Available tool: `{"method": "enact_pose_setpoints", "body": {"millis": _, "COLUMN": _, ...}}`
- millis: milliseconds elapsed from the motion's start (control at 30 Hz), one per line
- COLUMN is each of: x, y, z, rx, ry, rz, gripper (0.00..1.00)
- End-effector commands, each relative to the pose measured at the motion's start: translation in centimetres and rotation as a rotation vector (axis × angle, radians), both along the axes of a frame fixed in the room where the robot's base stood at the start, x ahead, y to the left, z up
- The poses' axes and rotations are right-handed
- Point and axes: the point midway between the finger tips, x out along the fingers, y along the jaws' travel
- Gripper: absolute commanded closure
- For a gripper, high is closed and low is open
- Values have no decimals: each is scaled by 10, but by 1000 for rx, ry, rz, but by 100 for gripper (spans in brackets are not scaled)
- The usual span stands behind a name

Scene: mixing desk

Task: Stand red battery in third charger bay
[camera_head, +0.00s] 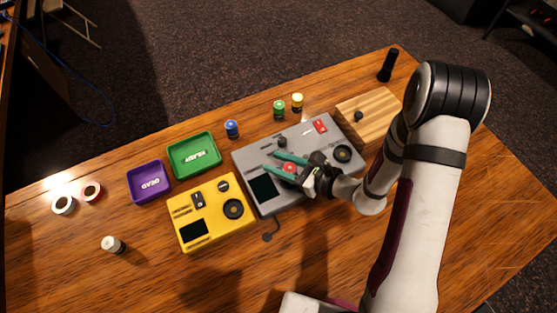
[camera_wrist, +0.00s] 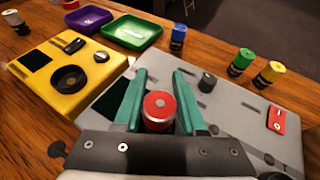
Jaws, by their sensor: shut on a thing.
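My gripper (camera_head: 273,161) has teal fingers and is shut on the red battery (camera_head: 290,168), over the grey device (camera_head: 320,152). In the wrist view, the red battery (camera_wrist: 160,106) shows its round top end between the teal fingers of my gripper (camera_wrist: 159,76). Its lower end is hidden, so I cannot tell whether it touches the grey device or hangs above it. The grey device (camera_wrist: 225,118) has a dark screen, knobs, small slots and a red switch (camera_wrist: 276,119). I cannot make out separate charger bays; my gripper covers part of its top.
Blue (camera_head: 232,129), green (camera_head: 279,109) and yellow (camera_head: 297,102) batteries stand behind the grey device. A yellow device (camera_head: 215,190), purple tray (camera_head: 139,198) and green tray (camera_head: 172,170) lie left. A white battery (camera_head: 113,245) stands front left. A wooden block (camera_head: 380,108) sits right.

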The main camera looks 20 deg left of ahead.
Motion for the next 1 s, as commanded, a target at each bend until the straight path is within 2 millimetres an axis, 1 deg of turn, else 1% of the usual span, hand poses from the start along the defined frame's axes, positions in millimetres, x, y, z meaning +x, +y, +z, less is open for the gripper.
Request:
{"method": "enact_pose_setpoints", "body": {"millis": 167, "x": 0, "y": 0, "z": -4, "rx": 0, "ry": 0, "rz": 0, "gripper": 100}}
{"method": "enact_pose_setpoints", "body": {"millis": 200, "x": 0, "y": 0, "z": -3, "rx": 0, "ry": -1, "rz": 0, "gripper": 53}}
{"method": "enact_pose_setpoints", "body": {"millis": 233, "x": 0, "y": 0, "z": -3, "rx": 0, "ry": -1, "rz": 0, "gripper": 48}}
{"method": "enact_pose_setpoints", "body": {"millis": 467, "x": 0, "y": 0, "z": -3, "rx": 0, "ry": -1, "rz": 0, "gripper": 48}}
{"method": "enact_pose_setpoints", "body": {"millis": 567, "x": -1, "y": -4, "z": -2, "rx": 0, "ry": 0, "rz": -1, "gripper": 48}}
{"method": "enact_pose_setpoints", "body": {"millis": 1000, "x": -14, "y": -47, "z": 17, "rx": -1, "ry": 0, "rz": -2, "gripper": 48}}
